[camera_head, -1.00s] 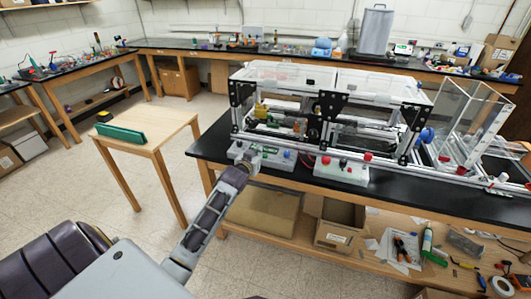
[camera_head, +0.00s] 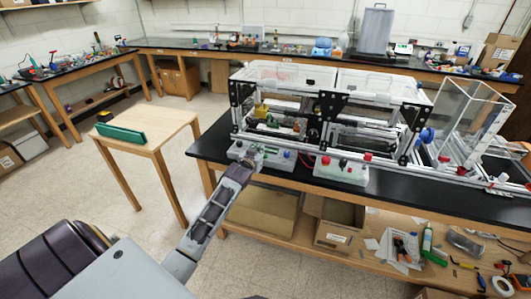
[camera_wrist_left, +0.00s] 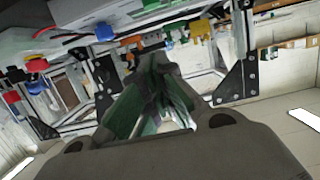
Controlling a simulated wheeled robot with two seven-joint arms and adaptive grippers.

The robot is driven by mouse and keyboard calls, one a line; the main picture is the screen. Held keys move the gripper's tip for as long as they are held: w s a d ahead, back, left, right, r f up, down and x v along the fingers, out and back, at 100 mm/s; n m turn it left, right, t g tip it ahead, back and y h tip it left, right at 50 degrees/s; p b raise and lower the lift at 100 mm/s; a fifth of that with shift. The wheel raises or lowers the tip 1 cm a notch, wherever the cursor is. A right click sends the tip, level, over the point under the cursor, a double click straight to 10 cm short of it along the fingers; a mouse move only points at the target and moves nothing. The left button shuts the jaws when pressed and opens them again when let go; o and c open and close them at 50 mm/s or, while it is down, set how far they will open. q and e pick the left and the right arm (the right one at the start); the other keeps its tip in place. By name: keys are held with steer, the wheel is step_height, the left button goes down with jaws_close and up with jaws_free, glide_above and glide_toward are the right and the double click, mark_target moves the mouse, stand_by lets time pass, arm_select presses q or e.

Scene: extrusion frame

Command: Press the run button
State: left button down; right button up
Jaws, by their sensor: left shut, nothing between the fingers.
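Two pale control boxes sit at the front edge of the black bench. The left control box (camera_head: 240,152) is partly hidden by my left gripper (camera_head: 257,157). A small blue button (camera_head: 287,154) shows on its right part. The right control box (camera_head: 341,174) carries red and dark buttons. I cannot read any label, so I cannot tell which one is the run button. My left gripper is shut and empty, with its fingertips over the left box; contact cannot be told. Its green-padded fingers fill the middle of the left wrist view (camera_wrist_left: 157,98). My right gripper is not in view.
The extrusion frame (camera_head: 327,103) with clear covers stands right behind the boxes. A clear upright panel case (camera_head: 470,115) is at the right. A wooden table (camera_head: 150,138) with a green holder (camera_head: 120,134) stands at the left. Boxes and tools lie on the shelf below.

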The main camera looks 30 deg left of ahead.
mark_target(265, 156)
arm_select(q)
steer(key=shift+p+x, duration=0.5)
steer(key=shift+x, duration=3.05)
steer(key=shift+w+f, duration=0.2)
steer(key=shift+f+p, duration=0.3)
steer(key=shift+f, duration=1.55)
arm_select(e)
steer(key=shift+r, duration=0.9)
arm_select(q)
steer(key=shift+f, duration=0.1)
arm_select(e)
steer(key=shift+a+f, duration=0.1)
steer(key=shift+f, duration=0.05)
